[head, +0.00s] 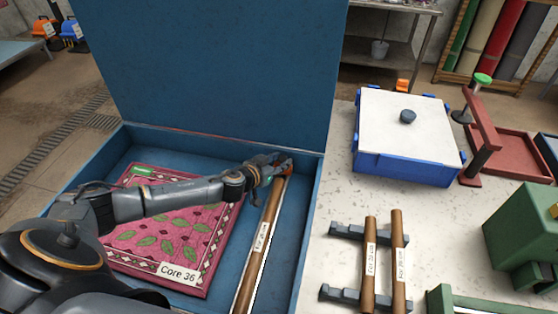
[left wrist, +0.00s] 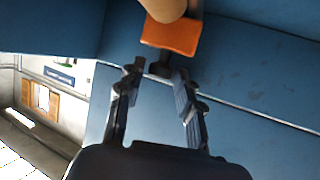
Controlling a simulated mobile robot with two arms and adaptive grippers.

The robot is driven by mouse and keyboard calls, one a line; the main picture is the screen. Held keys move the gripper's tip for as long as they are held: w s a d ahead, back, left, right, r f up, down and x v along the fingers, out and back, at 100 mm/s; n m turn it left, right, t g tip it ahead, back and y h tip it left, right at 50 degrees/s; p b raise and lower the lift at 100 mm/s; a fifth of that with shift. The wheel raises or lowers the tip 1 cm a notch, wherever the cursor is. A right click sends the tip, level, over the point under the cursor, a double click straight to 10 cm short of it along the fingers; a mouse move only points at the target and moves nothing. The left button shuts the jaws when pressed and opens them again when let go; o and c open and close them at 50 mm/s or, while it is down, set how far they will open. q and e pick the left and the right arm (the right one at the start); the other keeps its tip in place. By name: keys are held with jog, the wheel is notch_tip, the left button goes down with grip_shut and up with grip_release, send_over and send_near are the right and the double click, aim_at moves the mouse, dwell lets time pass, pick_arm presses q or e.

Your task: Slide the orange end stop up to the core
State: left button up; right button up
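The orange end stop (head: 288,170) sits at the far end of a blue case, at the far end of a brown core (head: 272,205) with a white label. In the left wrist view the orange end stop (left wrist: 172,36) lies just beyond my fingertips, with the core's rounded end (left wrist: 165,8) right against or very close to it. I cannot tell whether they touch. A dark knob (left wrist: 160,68) shows below the stop, between the fingertips. My left gripper (head: 279,165) is at the stop, fingers apart on either side of the knob; it also shows in the left wrist view (left wrist: 158,78).
A folded pink rug (head: 150,240) labelled "Core 36" lies in the case (head: 311,220), whose lid stands upright behind. To the right, two labelled cores (head: 397,260) rest on a rack. A blue box with a white lid (head: 408,115) and green equipment (head: 525,240) stand farther right.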

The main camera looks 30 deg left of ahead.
pick_arm(q)
grip_shut()
jog(key=shift+s+d, duration=0.2)
jog(key=shift+s, duration=0.65)
jog(key=shift+s+d, duration=0.2)
jog(key=shift+s, duration=0.65)
jog(key=shift+w, duration=0.1)
grip_release()
jog(key=v, duration=1.2)
